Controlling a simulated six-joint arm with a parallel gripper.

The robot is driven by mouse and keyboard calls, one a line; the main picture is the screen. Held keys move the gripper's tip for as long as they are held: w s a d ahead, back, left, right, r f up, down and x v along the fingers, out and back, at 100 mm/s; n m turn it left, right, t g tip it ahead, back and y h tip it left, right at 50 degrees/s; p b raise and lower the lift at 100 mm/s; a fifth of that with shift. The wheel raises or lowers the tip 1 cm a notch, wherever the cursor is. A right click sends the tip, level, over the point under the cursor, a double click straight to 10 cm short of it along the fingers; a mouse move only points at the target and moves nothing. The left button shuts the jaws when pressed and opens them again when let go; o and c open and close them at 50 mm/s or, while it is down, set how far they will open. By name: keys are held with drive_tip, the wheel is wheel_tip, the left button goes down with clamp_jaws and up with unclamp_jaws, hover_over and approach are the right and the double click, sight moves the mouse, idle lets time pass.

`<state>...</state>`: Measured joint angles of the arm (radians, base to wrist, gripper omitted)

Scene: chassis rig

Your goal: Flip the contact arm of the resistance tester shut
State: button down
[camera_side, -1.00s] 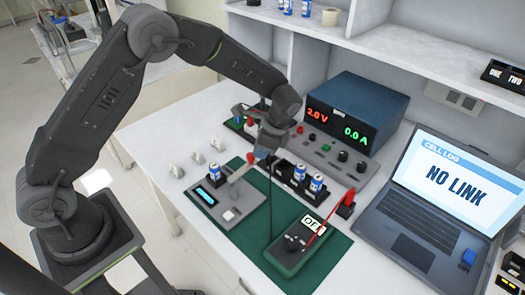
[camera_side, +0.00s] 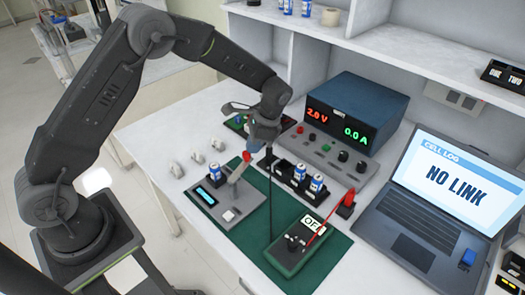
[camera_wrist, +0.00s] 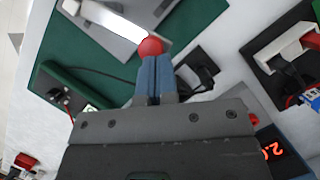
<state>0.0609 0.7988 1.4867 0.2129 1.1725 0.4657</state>
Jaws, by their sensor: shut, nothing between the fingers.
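The resistance tester (camera_side: 211,197) is a grey box with a small blue-lit display on the green mat. Its contact arm (camera_side: 236,174) is a pale strip standing raised at a slant, with a red ball (camera_side: 246,156) at its upper end. My gripper (camera_side: 252,149) is shut and empty, its fingertips at the red ball. In the wrist view, the shut fingers (camera_wrist: 152,62) point at the red ball (camera_wrist: 150,46) and seem to touch it. The pale contact arm (camera_wrist: 112,20) runs up and left from it there.
A multimeter (camera_side: 290,248) with a red lead lies on the green mat (camera_side: 256,183). A black holder (camera_side: 279,170) with blue-and-white cells stands behind. The power supply (camera_side: 357,105) and a laptop (camera_side: 440,192) are to the right. Small pale clips (camera_side: 196,157) lie left of the tester.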

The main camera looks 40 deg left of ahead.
drive_tip(key=s+a+n+h, duration=0.4)
drive_tip(key=a+n, duration=0.3)
drive_tip(key=n, duration=0.4)
drive_tip(key=shift+s+a+n, duration=0.15)
drive_tip(key=shift+s+n, duration=0.25)
drive_tip(key=shift+s, duration=0.45)
drive_tip(key=shift+g, duration=0.3)
drive_tip(key=shift+s+d+f, duration=0.1)
drive_tip(key=shift+s+d, duration=0.2)
drive_tip(key=shift+d, duration=0.55)
drive_tip(key=w+a+r, duration=0.2)
drive_tip(key=w+r, duration=0.5)
drive_tip(key=r, duration=0.3)
drive_tip(key=shift+w, duration=0.35)
